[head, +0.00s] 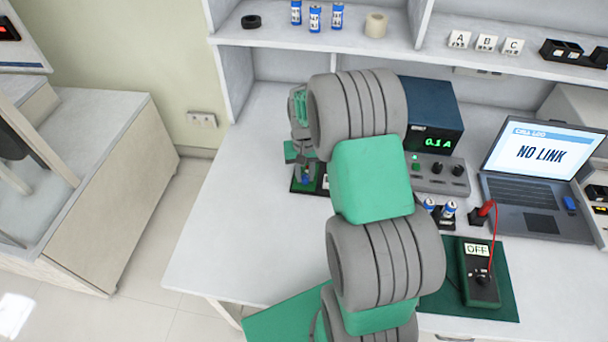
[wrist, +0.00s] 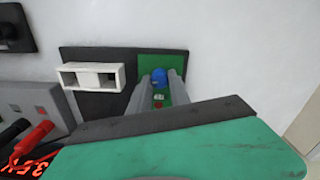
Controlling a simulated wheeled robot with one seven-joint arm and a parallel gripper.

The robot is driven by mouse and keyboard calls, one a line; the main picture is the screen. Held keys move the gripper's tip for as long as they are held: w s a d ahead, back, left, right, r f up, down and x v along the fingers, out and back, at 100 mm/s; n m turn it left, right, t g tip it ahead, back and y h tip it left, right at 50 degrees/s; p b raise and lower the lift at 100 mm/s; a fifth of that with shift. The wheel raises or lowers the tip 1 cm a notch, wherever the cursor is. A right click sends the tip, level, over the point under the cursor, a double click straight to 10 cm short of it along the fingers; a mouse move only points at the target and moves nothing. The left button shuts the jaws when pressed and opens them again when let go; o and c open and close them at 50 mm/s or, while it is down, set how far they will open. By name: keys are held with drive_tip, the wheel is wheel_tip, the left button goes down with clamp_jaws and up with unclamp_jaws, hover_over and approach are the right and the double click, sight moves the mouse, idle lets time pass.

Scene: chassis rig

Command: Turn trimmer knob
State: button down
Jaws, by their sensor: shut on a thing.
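The trimmer knob is a small blue knob (wrist: 160,77) on a green board (wrist: 176,64) in the wrist view. The board sits at one end of a dark base plate (wrist: 110,52). My gripper (wrist: 161,82) is over the board with its two grey fingers closed on the knob's sides. A small red spot and a pale label show on the board between the fingers. In the head view my gripper (head: 306,172) is at the left part of the bench, low over the board, and my arm hides much of this area.
A white block (wrist: 92,76) stands on the base plate beside the board. A power supply (head: 430,115) reading 0.1 A is right of my arm. A laptop (head: 540,165) shows NO LINK. A meter (head: 479,270) reads OFF. The bench's left front is clear.

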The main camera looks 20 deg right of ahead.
sight(304, 175)
drive_tip(key=c, duration=1.2)
unclamp_jaws()
drive_tip(key=shift+r, duration=0.1)
wheel_tip(304, 175, up, 8)
drive_tip(key=shift+f+b, duration=0.15)
drive_tip(key=shift+b, duration=0.15)
drive_tip(key=shift+w, duration=0.1)
